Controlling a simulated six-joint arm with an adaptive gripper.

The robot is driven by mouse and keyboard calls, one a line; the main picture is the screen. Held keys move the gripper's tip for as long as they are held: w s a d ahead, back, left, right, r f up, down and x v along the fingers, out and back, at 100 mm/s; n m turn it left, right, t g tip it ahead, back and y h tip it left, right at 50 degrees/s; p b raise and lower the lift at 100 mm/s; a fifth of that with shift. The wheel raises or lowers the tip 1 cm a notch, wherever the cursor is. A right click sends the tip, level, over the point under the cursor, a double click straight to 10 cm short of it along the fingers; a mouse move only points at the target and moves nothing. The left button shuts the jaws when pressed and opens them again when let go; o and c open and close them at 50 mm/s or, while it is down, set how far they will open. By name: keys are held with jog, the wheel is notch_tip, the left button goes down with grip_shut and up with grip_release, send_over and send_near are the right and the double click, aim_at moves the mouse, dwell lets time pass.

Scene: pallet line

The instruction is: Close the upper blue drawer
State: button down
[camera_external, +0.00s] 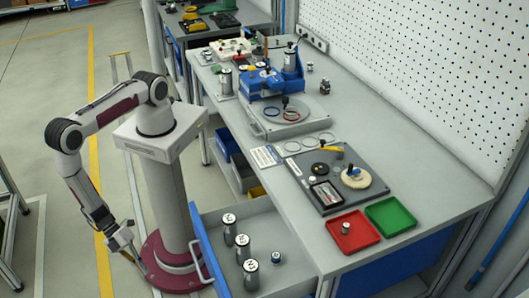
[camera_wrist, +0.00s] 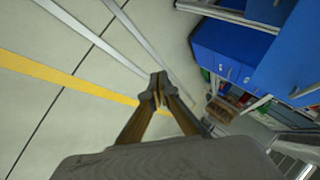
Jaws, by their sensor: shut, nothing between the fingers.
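The upper blue drawer (camera_external: 206,243) stands pulled out from the near side of the workbench. Its blue front faces left and carries a light handle (camera_external: 197,262). Several silver weights, one of them (camera_external: 250,274) near the front, stand upright inside the grey drawer. My gripper (camera_external: 137,262) hangs low to the left of the drawer front, apart from it, with the column between them. In the wrist view my gripper (camera_wrist: 158,86) is shut and empty, pointing over the floor. Blue fronts (camera_wrist: 222,52) show at the right there; I cannot tell which is the upper drawer.
The bench top holds a red tray (camera_external: 352,231), a green tray (camera_external: 391,215) and a dark fixture plate (camera_external: 339,180). Lower open bins (camera_external: 228,145) stick out below the bench. Open floor with a yellow line (camera_wrist: 65,75) lies around my gripper.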

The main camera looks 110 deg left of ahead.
jog(key=w+a+r+m+t+y, duration=0.1)
jog(key=w+a+r+t, duration=0.1)
jog(key=r, duration=0.5)
jog(key=w+a+r+m+t+y, duration=0.1)
jog(key=w+r+m+t, duration=0.1)
jog(key=w+r+t, duration=0.3)
notch_tip(320, 180, up, 3)
jog(key=shift+w+a+f+t, duration=0.15)
jog(key=shift+a+t, duration=0.25)
jog(key=shift+t, duration=0.8)
jog(key=shift+w, duration=0.1)
jog(key=w+a, duration=0.3)
jog(key=w, duration=0.9)
jog(key=shift+w, duration=0.35)
